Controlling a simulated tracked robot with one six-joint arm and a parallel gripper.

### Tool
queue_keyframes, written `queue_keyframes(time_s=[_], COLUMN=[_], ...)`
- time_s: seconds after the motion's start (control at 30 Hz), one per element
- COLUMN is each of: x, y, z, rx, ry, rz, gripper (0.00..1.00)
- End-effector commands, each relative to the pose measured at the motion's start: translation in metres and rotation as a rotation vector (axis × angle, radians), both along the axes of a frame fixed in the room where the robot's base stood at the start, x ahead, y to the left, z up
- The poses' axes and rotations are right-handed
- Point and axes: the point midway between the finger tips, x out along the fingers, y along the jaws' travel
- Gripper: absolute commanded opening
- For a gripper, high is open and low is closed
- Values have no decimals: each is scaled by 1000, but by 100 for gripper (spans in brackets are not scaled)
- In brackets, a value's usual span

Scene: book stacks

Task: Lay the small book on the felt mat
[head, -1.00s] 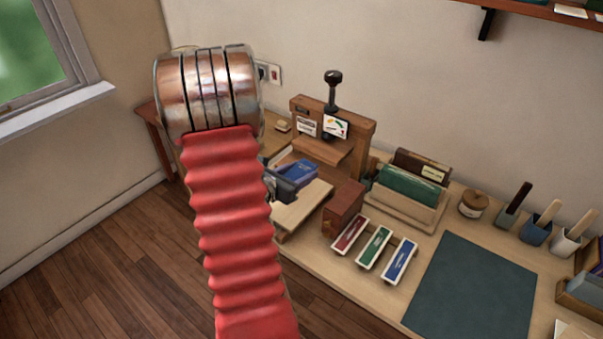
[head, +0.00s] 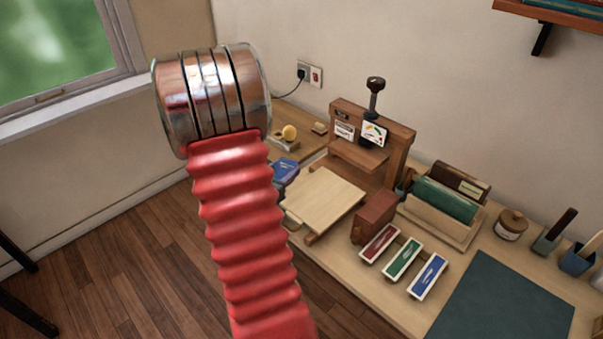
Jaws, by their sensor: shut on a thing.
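The small blue book (head: 286,171) shows just right of my red arm sleeve, left of the pale wooden board. Its left part is hidden behind my arm. My gripper (head: 280,184) is almost wholly hidden behind the sleeve, with only a dark bit at the book's lower edge, and it is shut on the book. I cannot tell how high the book is above the bench. The dark teal felt mat (head: 505,300) lies flat and bare at the lower right, far from the book and cut by the frame's bottom edge.
A wooden press (head: 370,140) with a black knob stands behind the pale board (head: 325,195). A brown block (head: 374,216), several coloured labelled strips (head: 402,258) and a rack of books (head: 440,215) stand between the board and mat. A jar (head: 510,224) is at right.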

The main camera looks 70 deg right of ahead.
Motion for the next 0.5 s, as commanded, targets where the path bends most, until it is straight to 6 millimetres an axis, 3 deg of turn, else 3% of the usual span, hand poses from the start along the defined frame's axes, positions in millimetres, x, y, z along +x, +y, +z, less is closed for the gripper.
queue_keyframes(time_s=[0.1, 0.5], x=[38, 146], y=[20, 103], z=[3, 12], rx=[0, -2], ry=[-1, -3], rz=[91, 380], gripper=[24, 24])
